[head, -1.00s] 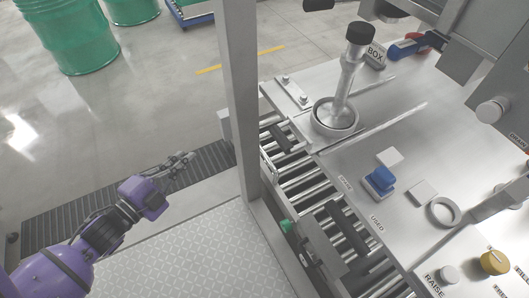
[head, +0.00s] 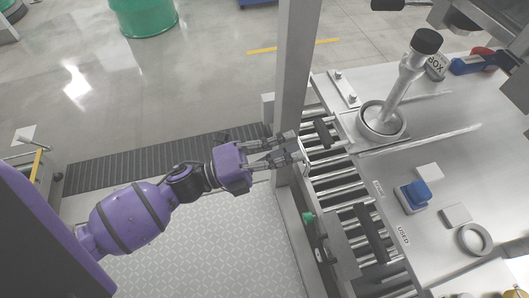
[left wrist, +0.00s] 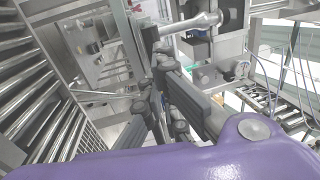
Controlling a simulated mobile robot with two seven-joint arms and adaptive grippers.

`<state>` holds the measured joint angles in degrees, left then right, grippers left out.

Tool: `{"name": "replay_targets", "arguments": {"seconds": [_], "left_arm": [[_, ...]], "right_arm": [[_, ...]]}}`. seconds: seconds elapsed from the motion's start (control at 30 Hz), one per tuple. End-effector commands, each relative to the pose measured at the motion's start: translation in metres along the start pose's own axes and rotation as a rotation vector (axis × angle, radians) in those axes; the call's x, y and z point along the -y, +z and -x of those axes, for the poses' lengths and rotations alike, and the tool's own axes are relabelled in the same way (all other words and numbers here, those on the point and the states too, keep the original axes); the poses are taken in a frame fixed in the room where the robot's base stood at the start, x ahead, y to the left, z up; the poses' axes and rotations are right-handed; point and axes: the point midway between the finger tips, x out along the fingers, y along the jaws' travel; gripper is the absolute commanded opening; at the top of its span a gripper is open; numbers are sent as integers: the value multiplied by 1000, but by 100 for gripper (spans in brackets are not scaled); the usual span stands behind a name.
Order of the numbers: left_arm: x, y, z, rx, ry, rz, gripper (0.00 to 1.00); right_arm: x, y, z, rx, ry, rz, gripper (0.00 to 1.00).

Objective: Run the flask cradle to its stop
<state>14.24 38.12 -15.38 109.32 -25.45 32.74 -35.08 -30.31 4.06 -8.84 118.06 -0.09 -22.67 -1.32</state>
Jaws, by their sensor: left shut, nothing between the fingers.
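A silver flask (head: 400,85) with a black cap leans in a round metal cup (head: 382,139), which looks like the flask cradle, on the steel deck at the right of the head view. My left gripper (head: 298,147) is shut and empty. It points right at the near edge of the roller track, left of and apart from the cup. In the left wrist view my fingers (left wrist: 153,75) reach up the middle. A chrome bar (left wrist: 190,24) crosses close to their tips; I cannot tell whether they touch. My right gripper is out of view.
A steel post (head: 293,70) rises just beyond my left gripper. The rollers (head: 335,185) run along the deck's left side. Green drums (head: 143,15) stand far back.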

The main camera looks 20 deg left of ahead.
Motion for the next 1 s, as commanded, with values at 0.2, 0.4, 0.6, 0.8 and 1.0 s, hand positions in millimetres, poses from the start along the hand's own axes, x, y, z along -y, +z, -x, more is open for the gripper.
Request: {"name": "replay_targets", "arguments": {"seconds": [0.2,0.4,0.6,0.8,1.0], "left_arm": [[1,0,-34,0,-1,0,0],[0,0,-44,1,2,1,0],[-1,0,-44,1,2,2,0],[-2,0,-51,0,0,1,0],[-9,0,-95,0,-3,2,0]], "right_arm": [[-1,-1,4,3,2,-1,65],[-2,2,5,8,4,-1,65],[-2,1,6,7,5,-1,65],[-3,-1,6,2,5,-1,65],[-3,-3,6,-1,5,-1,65]]}}
